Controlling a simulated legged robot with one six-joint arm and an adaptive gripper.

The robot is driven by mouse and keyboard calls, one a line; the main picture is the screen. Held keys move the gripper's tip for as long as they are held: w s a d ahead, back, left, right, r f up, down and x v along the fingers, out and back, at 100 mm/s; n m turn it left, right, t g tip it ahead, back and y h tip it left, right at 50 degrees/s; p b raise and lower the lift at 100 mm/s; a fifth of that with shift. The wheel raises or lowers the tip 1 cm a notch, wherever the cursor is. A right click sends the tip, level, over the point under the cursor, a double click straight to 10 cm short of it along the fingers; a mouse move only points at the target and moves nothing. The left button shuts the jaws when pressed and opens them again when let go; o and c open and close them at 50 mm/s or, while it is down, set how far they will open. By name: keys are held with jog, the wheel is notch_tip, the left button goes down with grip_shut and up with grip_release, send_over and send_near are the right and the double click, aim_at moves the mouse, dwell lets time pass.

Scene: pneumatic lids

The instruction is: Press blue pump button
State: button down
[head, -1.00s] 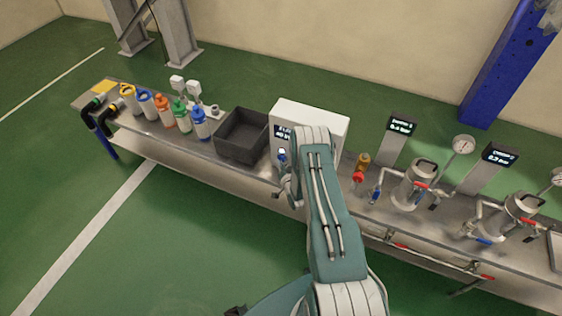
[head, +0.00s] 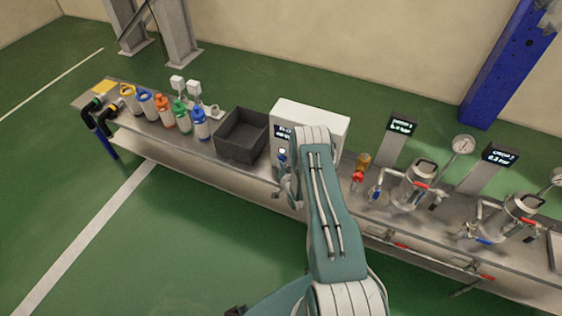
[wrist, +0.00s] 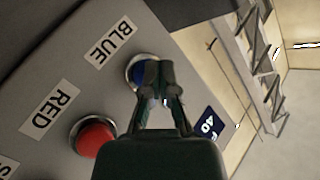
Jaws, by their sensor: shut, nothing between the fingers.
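The pump control box (head: 320,120) is a white box at the middle of the bench in the head view. In the wrist view its grey panel (wrist: 100,30) carries the blue button (wrist: 139,75), with a dark blue cap in a light ring beside the "BLUE" label. My gripper (wrist: 160,72) is shut, with its fingertips together in front of the blue button and covering its right part. I cannot tell whether the tips touch it. In the head view my arm hides part of the box front.
The red button (wrist: 94,137) sits lower left beside its label in the wrist view. A dark bin (head: 242,135) and several coloured bottles (head: 163,112) stand left of the box. Metal chambers (head: 412,183) with gauges and displays stand to the right.

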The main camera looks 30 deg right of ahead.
jog(key=shift+w+d, duration=0.1)
jog(key=shift+w+d+r, duration=0.2)
jog(key=shift+d, duration=0.05)
dwell(0.3)
jog(key=shift+s+a+r, duration=0.1)
jog(key=shift+s, duration=0.05)
jog(key=s+a, duration=0.4)
jog(key=a, duration=0.1)
dwell(0.7)
jog(key=shift+w, duration=0.1)
